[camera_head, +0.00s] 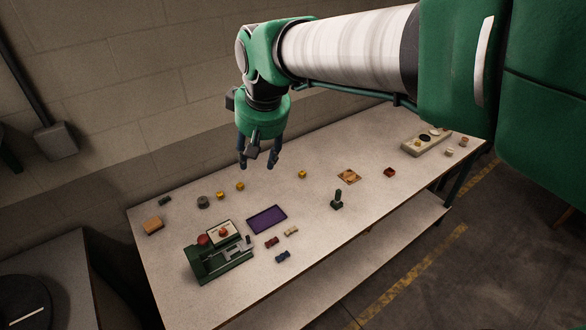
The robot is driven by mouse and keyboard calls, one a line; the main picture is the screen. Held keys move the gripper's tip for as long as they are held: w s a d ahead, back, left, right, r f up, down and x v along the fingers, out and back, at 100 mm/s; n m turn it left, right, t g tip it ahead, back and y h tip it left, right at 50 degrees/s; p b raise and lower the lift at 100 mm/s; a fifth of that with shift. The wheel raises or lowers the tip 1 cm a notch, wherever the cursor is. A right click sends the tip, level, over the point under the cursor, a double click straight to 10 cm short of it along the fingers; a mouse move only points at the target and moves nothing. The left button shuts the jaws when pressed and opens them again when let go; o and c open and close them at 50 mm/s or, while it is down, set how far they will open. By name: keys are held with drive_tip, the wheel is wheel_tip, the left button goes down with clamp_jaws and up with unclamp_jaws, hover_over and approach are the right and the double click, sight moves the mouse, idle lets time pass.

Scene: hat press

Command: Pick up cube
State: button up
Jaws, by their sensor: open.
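My gripper (258,163) is open and empty, pointing down above the back part of the table. Three small yellow cube-like pieces lie on the table: one on the left (220,195), one just right of it (240,187), and one farther right (302,174). In the picture the second appears below and slightly left of my gripper's fingers. I cannot tell which of these the task's cube is. My gripper touches none of them.
The pale table (330,244) carries a green press (220,257), a purple tray (266,219), a dark green upright piece (337,199), a square with orange pieces (348,176), and a pale panel (424,142). Small red, cream and blue pieces lie near the tray. A wall stands behind.

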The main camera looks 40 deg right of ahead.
drive_tip(key=w+d+f+g+p, duration=0.1)
drive_tip(key=w+d+f, duration=0.3)
drive_tip(key=w+d, duration=0.55)
drive_tip(key=w+d+f+g+p, duration=0.15)
drive_tip(key=w+d+f, duration=0.45)
drive_tip(key=w, duration=0.7)
drive_tip(key=w+d+f+g+p, duration=0.1)
drive_tip(key=w+d+f, duration=0.3)
drive_tip(key=d+f, duration=0.7)
drive_tip(key=w+d+f+p, duration=0.1)
drive_tip(key=w+d+f, duration=0.4)
drive_tip(key=d+f, duration=0.6)
wheel_tip(320, 180, down, 3)
drive_tip(key=shift+w+d+r+n+g+y+p, duration=0.1)
drive_tip(key=shift+w+d+n+g+y+p, duration=0.1)
drive_tip(key=shift+d+n+g+y+p, duration=0.15)
hover_over(302, 172)
drive_tip(key=shift+f, duration=4.25)
drive_tip(key=shift+s, duration=0.1)
drive_tip(key=shift+f, duration=2.65)
